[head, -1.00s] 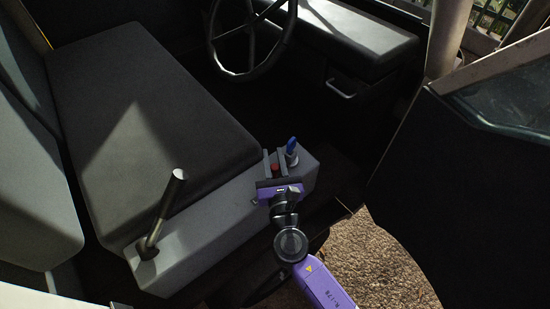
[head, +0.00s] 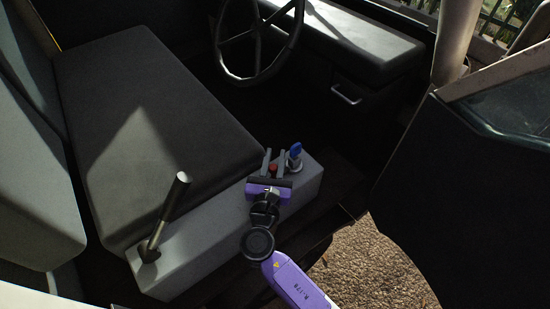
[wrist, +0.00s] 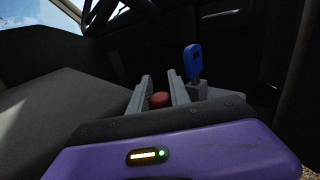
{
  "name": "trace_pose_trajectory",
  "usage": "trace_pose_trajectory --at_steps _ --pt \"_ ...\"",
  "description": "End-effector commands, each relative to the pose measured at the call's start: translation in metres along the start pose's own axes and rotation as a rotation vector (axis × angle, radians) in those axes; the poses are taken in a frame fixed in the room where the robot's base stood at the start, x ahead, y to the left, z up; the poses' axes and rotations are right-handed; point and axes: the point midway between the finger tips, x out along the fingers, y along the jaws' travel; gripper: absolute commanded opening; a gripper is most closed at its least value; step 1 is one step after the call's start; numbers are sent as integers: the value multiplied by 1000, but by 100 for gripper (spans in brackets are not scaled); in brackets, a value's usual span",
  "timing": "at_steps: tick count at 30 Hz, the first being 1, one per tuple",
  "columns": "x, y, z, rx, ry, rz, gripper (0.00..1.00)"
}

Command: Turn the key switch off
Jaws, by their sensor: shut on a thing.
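The key switch (head: 294,163) is on the grey console beside the seat, with a blue-headed key standing up in it. In the wrist view the blue key (wrist: 193,62) rises just beyond the right finger. My gripper (head: 274,155) is left of the key and apart from it. A red knob (head: 273,168) sits between its two fingers, and the gripper is shut on it. The red knob also shows between the fingers in the wrist view (wrist: 160,99). The knob's lower part is hidden by the gripper body.
A lever (head: 165,215) stands at the near-left end of the grey console (head: 205,233). The dark seat (head: 150,130) lies to the left and the steering wheel (head: 250,78) is farther back. A dark door panel (head: 440,210) is at the right.

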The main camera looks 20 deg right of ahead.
Motion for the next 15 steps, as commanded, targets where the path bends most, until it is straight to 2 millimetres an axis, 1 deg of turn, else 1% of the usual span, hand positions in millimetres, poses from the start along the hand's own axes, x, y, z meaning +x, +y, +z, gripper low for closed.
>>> trace_pose_trajectory --at_steps 10,11,12,15 --pt "1 1 1 2 0 2 0" --pt "1 1 1 2 0 2 27" --pt "1 1 1 2 0 1 32" --pt "1 1 1 2 0 1 32"
